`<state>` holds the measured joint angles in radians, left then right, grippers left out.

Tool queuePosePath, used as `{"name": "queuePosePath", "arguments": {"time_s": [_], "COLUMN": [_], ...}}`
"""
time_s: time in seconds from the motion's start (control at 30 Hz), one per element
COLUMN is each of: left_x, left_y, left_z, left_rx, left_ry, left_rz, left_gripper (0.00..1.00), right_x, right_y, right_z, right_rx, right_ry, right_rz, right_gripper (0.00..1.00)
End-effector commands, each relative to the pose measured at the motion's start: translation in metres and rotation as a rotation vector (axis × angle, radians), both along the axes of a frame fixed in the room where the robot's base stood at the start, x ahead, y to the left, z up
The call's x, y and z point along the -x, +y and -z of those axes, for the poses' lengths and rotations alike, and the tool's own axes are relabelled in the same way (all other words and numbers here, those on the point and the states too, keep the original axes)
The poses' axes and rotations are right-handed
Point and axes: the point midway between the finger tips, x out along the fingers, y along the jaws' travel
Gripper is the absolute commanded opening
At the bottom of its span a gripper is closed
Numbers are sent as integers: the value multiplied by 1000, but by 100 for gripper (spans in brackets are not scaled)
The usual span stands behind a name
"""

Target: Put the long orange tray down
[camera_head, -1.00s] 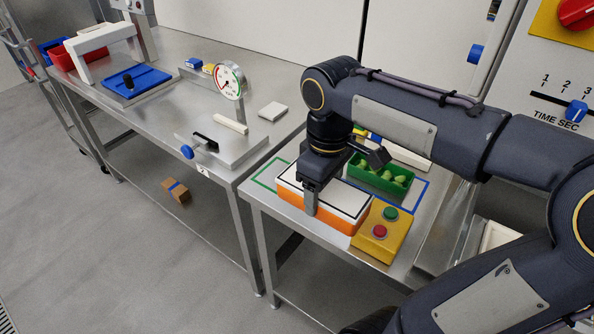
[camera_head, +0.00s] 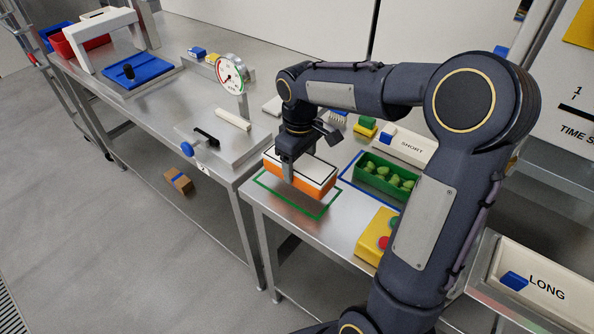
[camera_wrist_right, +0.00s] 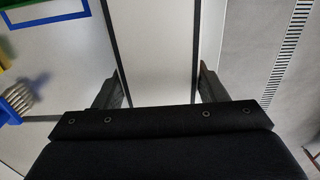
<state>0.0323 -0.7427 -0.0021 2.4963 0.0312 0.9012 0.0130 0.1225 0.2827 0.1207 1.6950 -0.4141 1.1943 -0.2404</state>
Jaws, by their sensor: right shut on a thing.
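The long orange tray (camera_head: 314,187) has orange sides and a white top with a dark border line. My right gripper (camera_head: 288,174) is shut on it, with one finger down its near side. The tray is over the back part of a green outlined rectangle (camera_head: 318,215) on the steel table; I cannot tell whether it touches the surface. In the right wrist view the tray's white top (camera_wrist_right: 155,40) runs between the two fingers of the right gripper (camera_wrist_right: 160,88). My left gripper is not in view.
Right of the tray, a green tray (camera_head: 372,182) of filled pasta sits in a blue outline (camera_head: 352,190). A yellow button box (camera_head: 372,240) stands at the front. A holder marked SHORT (camera_head: 405,148) is behind, one marked LONG (camera_head: 540,282) at right. A steel bench (camera_head: 215,120) stands left.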

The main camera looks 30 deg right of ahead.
Motion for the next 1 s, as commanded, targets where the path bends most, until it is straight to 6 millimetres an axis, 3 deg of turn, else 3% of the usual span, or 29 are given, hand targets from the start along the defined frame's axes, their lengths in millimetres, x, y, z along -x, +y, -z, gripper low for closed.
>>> {"name": "queuePosePath", "arguments": {"time_s": [0.27,0.47,0.83,0.87,1.0], "left_x": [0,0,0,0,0], "left_y": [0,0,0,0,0], "left_z": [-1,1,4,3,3], "left_rx": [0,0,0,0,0], "left_ry": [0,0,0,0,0], "left_rz": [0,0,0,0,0], "left_gripper": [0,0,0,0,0], "right_x": [-15,-13,-13,-13,-13], "right_y": [-1,-1,-1,-1,-1], "right_z": [18,45,50,50,49], "right_rx": [-1,0,0,0,0], "right_ry": [0,1,-1,0,0], "right_rz": [1,1,0,0,0], "right_gripper": [36,36,36,68,86]}}
